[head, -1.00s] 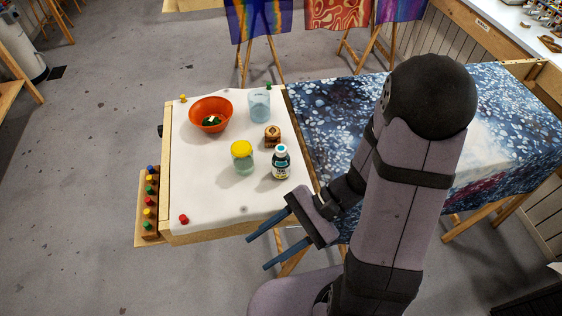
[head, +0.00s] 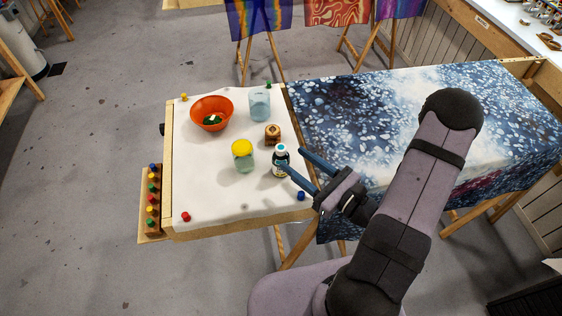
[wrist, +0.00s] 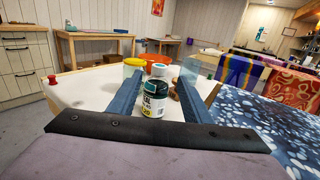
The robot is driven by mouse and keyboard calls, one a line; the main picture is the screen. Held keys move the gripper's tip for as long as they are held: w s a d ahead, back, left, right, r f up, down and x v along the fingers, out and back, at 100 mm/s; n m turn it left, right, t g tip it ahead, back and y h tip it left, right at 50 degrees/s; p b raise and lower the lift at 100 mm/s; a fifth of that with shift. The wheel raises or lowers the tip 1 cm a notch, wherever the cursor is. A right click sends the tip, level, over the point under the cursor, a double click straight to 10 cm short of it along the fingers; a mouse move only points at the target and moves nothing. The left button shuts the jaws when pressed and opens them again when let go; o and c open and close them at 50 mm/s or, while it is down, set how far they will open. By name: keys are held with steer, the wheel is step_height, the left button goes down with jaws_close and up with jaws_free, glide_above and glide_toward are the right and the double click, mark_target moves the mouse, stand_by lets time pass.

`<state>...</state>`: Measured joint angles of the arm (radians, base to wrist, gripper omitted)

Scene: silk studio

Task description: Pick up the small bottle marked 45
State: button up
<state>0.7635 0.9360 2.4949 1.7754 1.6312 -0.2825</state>
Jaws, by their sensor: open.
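A small dark bottle (head: 281,161) with a white-and-teal cap stands upright on the white-covered table (head: 215,195). Its label is partly covered in the head view, and its number is too small to read surely. The bottle also shows in the wrist view (wrist: 153,94), between the two blue fingers and nearer the left one. My gripper (head: 291,160) is open and empty at the bottle's right side. One fingertip overlaps the bottle's label in the head view; whether it touches, I cannot tell. The gripper also shows in the wrist view (wrist: 172,80).
Farther back are an orange bowl (head: 226,105) and a clear glass (head: 260,106). Coloured pins mark the cloth's corners. The table's front left is clear.

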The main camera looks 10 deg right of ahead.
mark_target(285, 153)
steer(key=shift+w+a, duration=0.4)
steer(key=shift+w, duration=0.15)
steer(key=shift+w+a+p, duration=0.1)
steer(key=shift+p, duration=0.2)
steer(key=p+x, duration=0.2)
steer(key=x, duration=0.1)
steer(key=shift+a, duration=0.15)
steer(key=shift+p+x, duration=0.3)
steer(key=shift+x, duration=0.55)
steer(key=shift+f, duration=0.1)
jaws_close()
